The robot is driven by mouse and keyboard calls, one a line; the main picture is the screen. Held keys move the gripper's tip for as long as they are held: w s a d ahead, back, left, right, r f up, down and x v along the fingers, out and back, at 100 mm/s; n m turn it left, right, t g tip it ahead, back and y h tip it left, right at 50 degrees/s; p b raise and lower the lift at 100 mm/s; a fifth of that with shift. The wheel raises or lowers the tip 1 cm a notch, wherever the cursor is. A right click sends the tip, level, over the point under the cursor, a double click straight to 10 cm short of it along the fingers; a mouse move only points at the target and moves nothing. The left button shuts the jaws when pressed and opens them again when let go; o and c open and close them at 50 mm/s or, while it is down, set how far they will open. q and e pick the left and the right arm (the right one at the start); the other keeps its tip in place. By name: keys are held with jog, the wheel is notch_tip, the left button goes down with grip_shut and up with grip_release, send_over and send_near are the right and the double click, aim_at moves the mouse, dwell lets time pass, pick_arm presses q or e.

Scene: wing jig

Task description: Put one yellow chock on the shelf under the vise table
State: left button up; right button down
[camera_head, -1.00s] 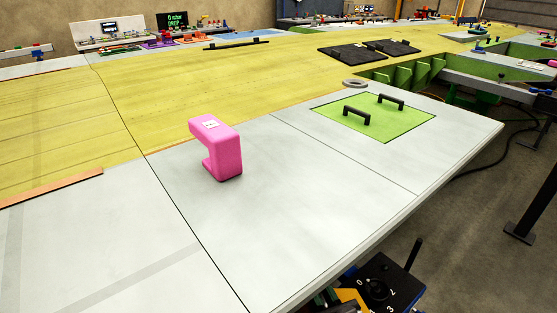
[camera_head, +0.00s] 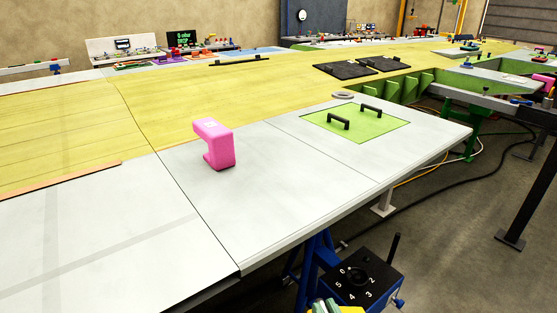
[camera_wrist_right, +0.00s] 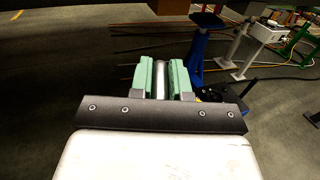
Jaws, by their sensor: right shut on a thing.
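My right gripper (camera_wrist_right: 161,80) shows in the right wrist view as two mint-green pads, shut on a pale grey rod-like thing (camera_wrist_right: 160,79). In the head view only the tips of this gripper (camera_head: 324,306) show at the bottom edge. A yellow thing (camera_head: 346,309) shows beside them, cut off by the frame; I cannot tell whether it is a yellow chock. I cannot make out the vise table or its shelf. My left gripper is out of view.
A black box with a numbered dial (camera_head: 362,278) stands close to my right gripper. A pink C-shaped block (camera_head: 222,147) stands on the white bench (camera_head: 270,205). A green plate with two black handles (camera_head: 355,128) lies farther right.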

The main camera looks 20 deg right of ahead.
jog(key=shift+w+r+p, duration=0.2)
jog(key=shift+r+p, duration=0.15)
jog(key=shift+r, duration=0.4)
notch_tip(320, 180, up, 10)
jog(key=p, duration=0.9)
jog(key=shift+s+f, duration=0.15)
jog(key=shift+f, duration=0.05)
